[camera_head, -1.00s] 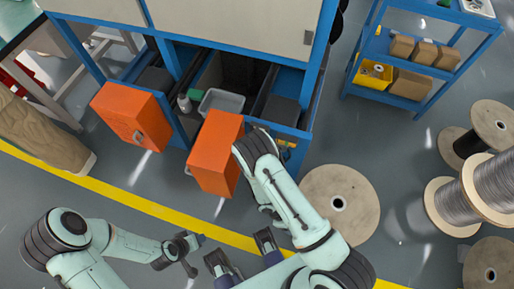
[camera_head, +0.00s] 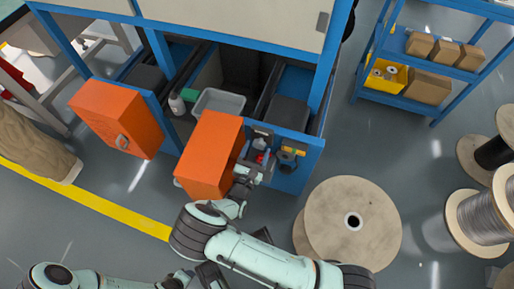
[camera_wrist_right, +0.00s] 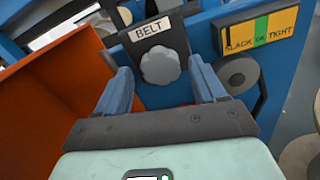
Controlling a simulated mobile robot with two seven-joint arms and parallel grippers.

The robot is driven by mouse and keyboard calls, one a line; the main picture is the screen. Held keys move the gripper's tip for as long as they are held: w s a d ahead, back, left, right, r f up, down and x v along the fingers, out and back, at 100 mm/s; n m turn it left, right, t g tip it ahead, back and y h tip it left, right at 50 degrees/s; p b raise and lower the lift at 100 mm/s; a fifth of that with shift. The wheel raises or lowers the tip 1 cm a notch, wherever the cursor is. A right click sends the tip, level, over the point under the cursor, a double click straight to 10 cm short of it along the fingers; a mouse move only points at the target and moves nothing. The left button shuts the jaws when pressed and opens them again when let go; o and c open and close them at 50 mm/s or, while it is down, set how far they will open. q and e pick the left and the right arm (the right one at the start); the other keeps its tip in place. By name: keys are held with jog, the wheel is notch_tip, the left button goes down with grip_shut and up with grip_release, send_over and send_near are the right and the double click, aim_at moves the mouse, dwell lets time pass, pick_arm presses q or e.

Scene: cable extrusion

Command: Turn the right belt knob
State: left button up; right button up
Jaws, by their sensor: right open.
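The right belt knob (camera_wrist_right: 160,66) is a grey lobed knob under a white "BELT" label in the right wrist view. My right gripper (camera_wrist_right: 164,80) is open, with one blue finger on each side of the knob and the knob showing between them. I cannot tell whether the fingers touch it. In the head view, the right gripper (camera_head: 257,159) is at the blue frame beside the open orange door. My left gripper (camera_head: 197,279) is at the bottom edge, partly cut off and partly hidden, so its jaws are unclear.
An orange door (camera_head: 209,155) stands open just left of my right gripper. A "slack / ok / tight" gauge (camera_wrist_right: 256,36) is right of the knob, above a dark round part (camera_wrist_right: 238,75). A wooden spool (camera_head: 352,222) stands on the floor to the right.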

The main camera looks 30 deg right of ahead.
pick_arm(q)
jog(key=shift+s+f, duration=0.4)
jog(key=shift+s, duration=0.1)
pick_arm(e)
jog(key=shift+x, duration=0.95)
jog(key=c, duration=1.1)
jog(key=shift+o, duration=0.2)
jog(key=m+p, duration=0.2)
jog(key=m, duration=0.1)
jog(key=shift+s, duration=0.1)
pick_arm(q)
notch_tip(320, 180, up, 6)
jog(key=w+d+p, duration=0.2)
jog(key=shift+r+t, duration=0.2)
jog(key=shift+t, duration=0.1)
pick_arm(e)
jog(key=shift+f+m, duration=0.1)
jog(key=shift+m, duration=1.4)
pick_arm(q)
jog(key=shift+d, duration=0.1)
pick_arm(e)
jog(key=o, duration=1.1)
jog(key=shift+c, duration=0.2)
